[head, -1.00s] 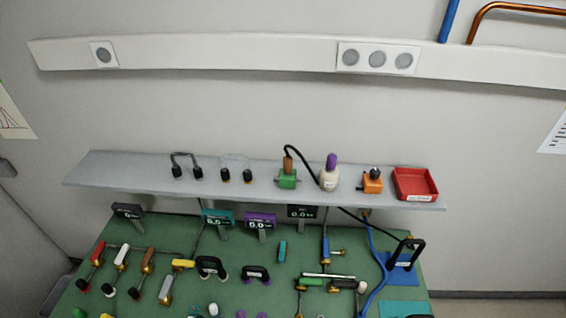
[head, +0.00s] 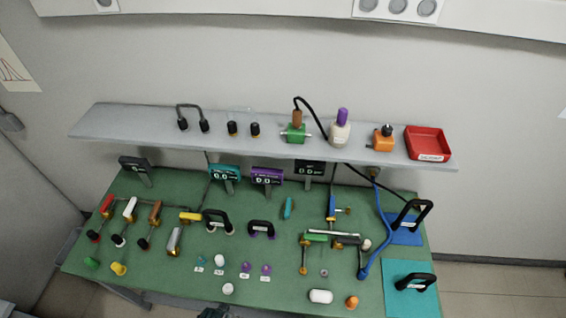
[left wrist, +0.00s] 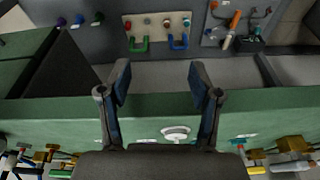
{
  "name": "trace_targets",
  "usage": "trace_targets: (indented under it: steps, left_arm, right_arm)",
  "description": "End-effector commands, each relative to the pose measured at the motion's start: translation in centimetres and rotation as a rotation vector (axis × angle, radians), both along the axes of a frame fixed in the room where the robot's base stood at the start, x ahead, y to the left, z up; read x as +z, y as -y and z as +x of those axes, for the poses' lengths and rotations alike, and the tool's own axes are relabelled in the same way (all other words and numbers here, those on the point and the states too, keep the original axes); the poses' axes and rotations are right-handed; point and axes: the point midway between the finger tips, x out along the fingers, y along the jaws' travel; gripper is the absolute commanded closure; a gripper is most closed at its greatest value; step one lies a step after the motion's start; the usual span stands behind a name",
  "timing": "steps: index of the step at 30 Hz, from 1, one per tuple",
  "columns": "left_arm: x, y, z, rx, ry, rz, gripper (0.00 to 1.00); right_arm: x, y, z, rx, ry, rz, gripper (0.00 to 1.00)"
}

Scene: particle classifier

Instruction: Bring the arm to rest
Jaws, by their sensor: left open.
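My left gripper (left wrist: 160,82) is open in the left wrist view, with its two fingers spread apart and nothing between them. Beyond the fingers are the green table edge (left wrist: 160,104) and a grey area under it. A small dark piece (head: 212,313), which looks like the tip of my gripper, shows at the bottom edge of the head view, in front of the green table (head: 185,284). My right gripper is in neither view.
The table holds valves, handles and knobs, with a white capsule (head: 321,296) and an orange knob (head: 352,302) near its front. A grey shelf (head: 270,135) above carries a red tray (head: 428,143). A blue hose (head: 385,240) runs down the right side.

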Motion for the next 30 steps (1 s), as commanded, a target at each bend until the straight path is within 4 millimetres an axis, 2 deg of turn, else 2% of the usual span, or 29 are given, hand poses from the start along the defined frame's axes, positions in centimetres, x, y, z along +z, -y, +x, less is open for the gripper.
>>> trace_targets:
  steps: [1,5,6,9,13,15,18,21,30]
  left_arm:
    - [-3.2,0.0,-0.5,-0.001,-0.017,0.001,0.37]
    - [-12.1,-0.3,-2.9,-0.007,-0.052,0.005,0.37]
    - [-15.1,-0.5,-4.1,-0.009,-0.064,0.006,0.37]
    - [-21.8,-1.0,-7.7,-0.016,-0.093,0.01,0.37]
    - [-28.2,-2.0,-13.2,-0.024,-0.126,0.014,0.37]
    - [-30.3,-2.4,-15.8,-0.026,-0.138,0.016,0.37]
    - [-32.1,-3.0,-18.7,-0.03,-0.151,0.018,0.37]
    - [-32.9,-3.3,-20.2,-0.033,-0.157,0.02,0.37]
    - [-33.0,-3.5,-20.8,-0.033,-0.159,0.019,0.37]
  right_arm:
    - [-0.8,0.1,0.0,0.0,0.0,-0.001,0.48]
    - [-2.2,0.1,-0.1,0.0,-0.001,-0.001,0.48]
    - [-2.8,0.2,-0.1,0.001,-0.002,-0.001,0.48]
    - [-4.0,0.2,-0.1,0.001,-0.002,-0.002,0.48]
    - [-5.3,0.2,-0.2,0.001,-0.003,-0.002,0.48]
    - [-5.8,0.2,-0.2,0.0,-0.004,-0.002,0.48]
    - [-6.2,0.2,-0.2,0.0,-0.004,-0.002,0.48]
    - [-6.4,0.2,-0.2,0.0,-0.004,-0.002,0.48]
    - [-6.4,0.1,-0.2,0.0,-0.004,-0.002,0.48]
